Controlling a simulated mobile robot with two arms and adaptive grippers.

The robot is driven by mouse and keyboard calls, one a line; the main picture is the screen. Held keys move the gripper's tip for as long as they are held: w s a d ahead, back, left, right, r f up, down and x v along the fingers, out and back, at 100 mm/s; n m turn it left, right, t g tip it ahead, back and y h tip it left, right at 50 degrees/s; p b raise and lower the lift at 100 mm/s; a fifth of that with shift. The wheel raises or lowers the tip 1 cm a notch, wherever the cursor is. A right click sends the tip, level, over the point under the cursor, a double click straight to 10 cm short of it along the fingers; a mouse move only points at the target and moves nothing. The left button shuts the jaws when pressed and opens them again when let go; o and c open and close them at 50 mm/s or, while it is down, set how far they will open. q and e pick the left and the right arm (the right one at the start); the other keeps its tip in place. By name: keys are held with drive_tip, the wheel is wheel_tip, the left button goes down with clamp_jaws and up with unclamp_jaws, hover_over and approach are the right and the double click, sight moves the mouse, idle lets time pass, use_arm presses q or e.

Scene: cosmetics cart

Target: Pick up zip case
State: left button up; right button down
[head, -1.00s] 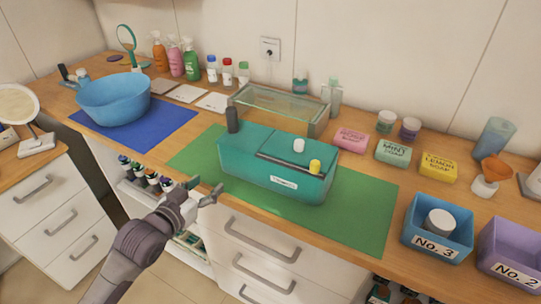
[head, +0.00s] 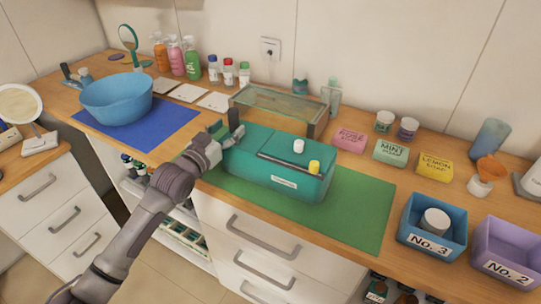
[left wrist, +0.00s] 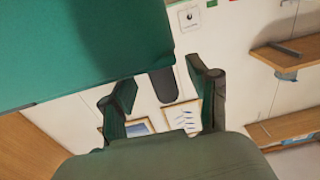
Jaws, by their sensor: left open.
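The teal case (head: 270,178), with a white label on its front and a dark strip along its top, lies on the green mat (head: 362,208). I take it for the zip case. A dark upright piece (head: 234,117) stands at its left end. My left gripper (head: 227,133) is open at that end. In the left wrist view the case (left wrist: 75,45) fills the upper left, and the dark piece (left wrist: 163,84) appears between the open fingers (left wrist: 162,80). I cannot tell whether they touch it. My right gripper is not in view.
A glass-topped box (head: 285,103) stands close behind. Soaps and the No. 3 bin (head: 430,243) are to the right. A blue bowl (head: 117,102) is at left. The mat's right part is clear.

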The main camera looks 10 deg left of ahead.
sight(231, 126)
use_arm(q)
drive_tip(key=shift+x, duration=1.6)
drive_tip(key=shift+s, duration=0.1)
clamp_jaws()
drive_tip(key=shift+r, duration=0.1)
